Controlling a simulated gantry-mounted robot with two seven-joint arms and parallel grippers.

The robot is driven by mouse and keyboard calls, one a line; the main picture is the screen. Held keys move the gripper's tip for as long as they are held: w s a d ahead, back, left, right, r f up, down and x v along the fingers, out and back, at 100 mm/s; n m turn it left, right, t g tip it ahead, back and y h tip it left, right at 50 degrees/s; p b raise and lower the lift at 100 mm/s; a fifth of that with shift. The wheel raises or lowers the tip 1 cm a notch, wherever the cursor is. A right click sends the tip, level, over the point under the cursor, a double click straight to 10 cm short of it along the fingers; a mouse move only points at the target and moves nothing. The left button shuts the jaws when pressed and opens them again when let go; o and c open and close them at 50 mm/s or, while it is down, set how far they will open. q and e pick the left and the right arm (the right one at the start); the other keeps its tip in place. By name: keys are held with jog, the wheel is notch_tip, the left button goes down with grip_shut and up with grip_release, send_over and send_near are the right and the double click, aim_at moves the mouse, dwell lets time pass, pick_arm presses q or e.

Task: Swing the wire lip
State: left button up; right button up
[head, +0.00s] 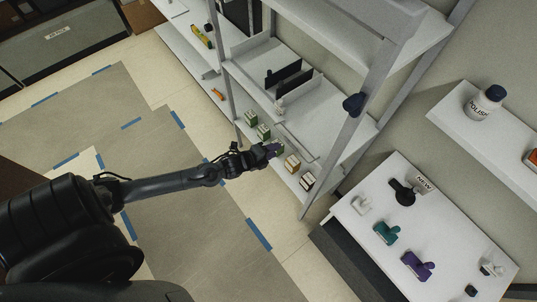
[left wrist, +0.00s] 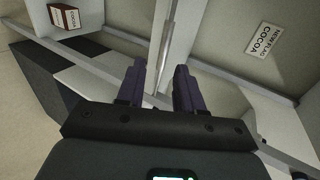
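A thin pale rail, which looks like the wire lip (head: 298,148), runs along the lower shelf in the head view. My left gripper (head: 272,150) reaches in from the left at that shelf, over the row of small boxes. In the left wrist view its two purple fingers (left wrist: 160,88) stand apart. A grey metal rod (left wrist: 170,42) runs down the picture into the gap between them; I cannot tell whether it touches either finger, or whether it is part of the lip. My right gripper is in neither view.
Green boxes (head: 250,118), a tan box (head: 292,164) and a brown box (head: 307,181) line the shelf. A cocoa box (left wrist: 64,17) and a cocoa label (left wrist: 265,40) show close by. A grey upright (head: 345,130) stands right of the gripper. A white table (head: 440,225) holds stamp-like items.

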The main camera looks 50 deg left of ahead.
aim_at(289, 144)
pick_arm(q)
jog(key=b+x, duration=0.7)
jog(key=x, duration=0.1)
jog(key=shift+w, duration=0.3)
jog(key=shift+r, duration=0.25)
jog(key=shift+c, duration=0.7)
grip_shut()
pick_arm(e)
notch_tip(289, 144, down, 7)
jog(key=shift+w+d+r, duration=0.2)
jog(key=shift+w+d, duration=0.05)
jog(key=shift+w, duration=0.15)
